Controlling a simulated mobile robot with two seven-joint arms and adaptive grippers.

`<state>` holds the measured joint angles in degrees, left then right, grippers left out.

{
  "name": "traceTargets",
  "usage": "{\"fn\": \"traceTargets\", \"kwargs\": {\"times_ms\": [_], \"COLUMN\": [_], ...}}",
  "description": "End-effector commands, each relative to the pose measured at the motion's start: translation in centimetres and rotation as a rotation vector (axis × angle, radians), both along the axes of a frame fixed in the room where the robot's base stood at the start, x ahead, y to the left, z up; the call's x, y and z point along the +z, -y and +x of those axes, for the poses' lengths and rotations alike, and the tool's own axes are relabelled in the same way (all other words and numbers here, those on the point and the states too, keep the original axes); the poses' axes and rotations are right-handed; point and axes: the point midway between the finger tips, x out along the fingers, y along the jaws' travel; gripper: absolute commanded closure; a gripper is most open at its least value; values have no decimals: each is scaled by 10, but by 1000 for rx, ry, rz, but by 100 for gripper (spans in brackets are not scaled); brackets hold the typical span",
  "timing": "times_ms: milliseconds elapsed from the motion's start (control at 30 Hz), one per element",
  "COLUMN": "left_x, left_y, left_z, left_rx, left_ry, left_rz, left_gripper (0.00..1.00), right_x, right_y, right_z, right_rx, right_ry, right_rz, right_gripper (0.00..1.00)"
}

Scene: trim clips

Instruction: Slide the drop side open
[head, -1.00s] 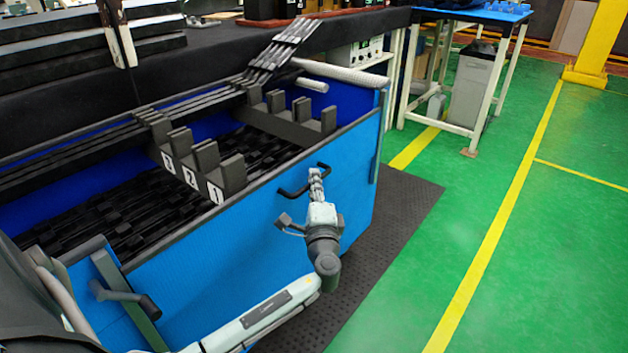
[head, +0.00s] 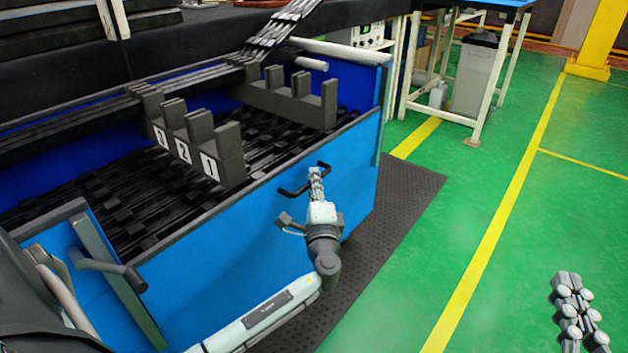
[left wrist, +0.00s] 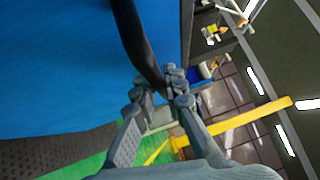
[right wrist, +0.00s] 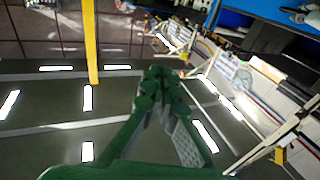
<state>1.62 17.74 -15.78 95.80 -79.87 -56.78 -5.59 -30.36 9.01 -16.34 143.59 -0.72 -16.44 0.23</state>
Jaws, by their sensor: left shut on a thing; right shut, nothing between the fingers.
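The drop side (head: 255,240) is the blue front panel of a large crate, with a dark top rim. A black bar handle (head: 290,192) sticks out from it. My left gripper (head: 316,174) is shut on this handle; the left wrist view shows the fingers (left wrist: 160,85) around the curved black bar (left wrist: 138,40). The fingers hide part of the bar. My right gripper (head: 572,285) is shut and empty, over the green floor at lower right, well apart from the crate. Its closed fingertips fill the middle of the right wrist view (right wrist: 163,85).
Racks numbered 1, 2 and 3 (head: 209,165) stand inside the crate behind the panel. A side post with a lever (head: 110,265) is at near left. A dark mat (head: 395,215) lies in front. A white-legged bench (head: 482,125) stands at the back; the green floor is open.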

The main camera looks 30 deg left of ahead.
Motion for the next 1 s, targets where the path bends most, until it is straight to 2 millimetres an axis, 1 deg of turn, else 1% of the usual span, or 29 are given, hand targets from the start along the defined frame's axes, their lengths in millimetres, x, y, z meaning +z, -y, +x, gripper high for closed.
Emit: {"fn": "traceTargets", "kwargs": {"times_ms": [33,100,200,300,533,567,733,1000], "left_x": [-6,-8,-9,-9,-8,-8,-8,-8], "left_y": [0,0,0,0,0,0,0,0], "left_z": [0,0,0,0,0,0,0,0], "left_rx": [1,0,0,0,0,0,0,0], "left_ry": [-3,-2,-2,-2,-1,-1,0,0], "left_rz": [-1,-2,-1,-1,0,0,0,0], "left_gripper": [100,100,100,100,100,88,68,68], "right_x": [8,20,31,36,36,36,36,35], "right_y": [-4,-7,-10,-10,-10,-10,-10,-10], "right_z": [-2,-6,-9,-10,-10,-10,-10,-10], "right_rx": [9,17,25,27,27,27,26,26], "right_ry": [44,97,144,159,158,158,158,157], "right_rz": [23,50,75,83,82,82,81,81], "right_gripper": [100,100,100,100,100,100,100,100]}}
